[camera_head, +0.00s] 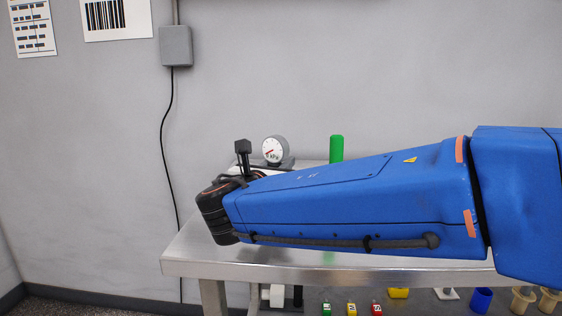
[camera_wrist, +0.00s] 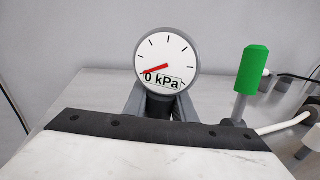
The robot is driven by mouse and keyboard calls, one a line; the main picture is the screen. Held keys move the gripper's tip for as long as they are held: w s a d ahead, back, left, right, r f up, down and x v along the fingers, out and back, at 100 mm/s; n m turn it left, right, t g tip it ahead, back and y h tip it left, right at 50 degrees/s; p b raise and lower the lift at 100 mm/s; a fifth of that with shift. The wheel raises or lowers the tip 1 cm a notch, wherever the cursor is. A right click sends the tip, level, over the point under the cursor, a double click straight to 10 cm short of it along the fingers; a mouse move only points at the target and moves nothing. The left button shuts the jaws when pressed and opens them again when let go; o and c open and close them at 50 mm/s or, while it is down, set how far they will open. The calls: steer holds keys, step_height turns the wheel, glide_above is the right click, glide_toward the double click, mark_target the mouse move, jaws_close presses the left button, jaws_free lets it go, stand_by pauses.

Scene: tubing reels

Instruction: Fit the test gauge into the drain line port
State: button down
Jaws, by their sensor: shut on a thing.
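The test gauge (camera_wrist: 166,58) has a round white dial in a grey case, with a red needle and "0 kPa" lettering. My gripper (camera_wrist: 160,103) is shut on the gauge, its grey fingers on either side below the dial. The gauge (camera_head: 273,150) also shows in the head view, above and behind my blue arm, dial upright. A green cylinder (camera_wrist: 253,70) stands on a grey fitting to the right of the gauge, with a white tube (camera_wrist: 285,126) beside it. I cannot make out an open drain line port; my wrist and arm hide much of the bench.
The steel bench (camera_head: 200,258) has bare surface at its left end. The green cylinder (camera_head: 336,149) rises behind my arm. Below the bench are small green, yellow and red tagged items (camera_head: 351,309) and a blue cup (camera_head: 481,299). A black cable (camera_head: 163,130) runs down the wall.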

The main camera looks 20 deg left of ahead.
steer(key=shift+f, duration=0.9)
steer(key=c, duration=1.4)
jaws_free()
steer(key=s, duration=1.7)
steer(key=shift+s+a, duration=0.2)
steer(key=shift+s, duration=0.1)
